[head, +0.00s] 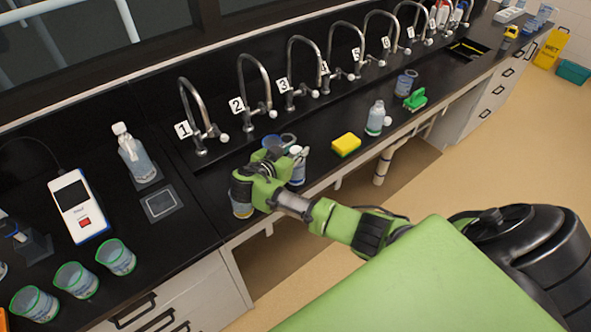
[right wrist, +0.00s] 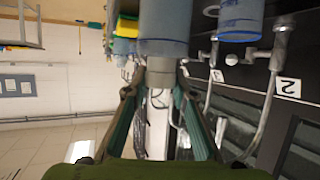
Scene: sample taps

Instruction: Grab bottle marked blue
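A pale blue bottle (head: 299,174) with a white cap stands on the black counter in front of the first taps. My right gripper (head: 289,158) is at its upper part, partly covering it in the head view. In the right wrist view, which is upside down, the bluish bottle body (right wrist: 163,32) lies just beyond the fingertips of the right gripper (right wrist: 160,82). Its narrow neck lies between them. I cannot tell whether the fingers press on it. Another bottle (head: 375,121) with a label stands farther right. A third bottle (head: 136,158) stands at the left. My left gripper is out of view.
A blue cup (head: 271,143) stands close behind the gripper, and another cup (head: 241,209) stands close below it. A yellow sponge (head: 346,144) and green brush (head: 415,100) lie to the right. Numbered taps (head: 257,85) line the back. Green-rimmed beakers (head: 116,257) stand front left.

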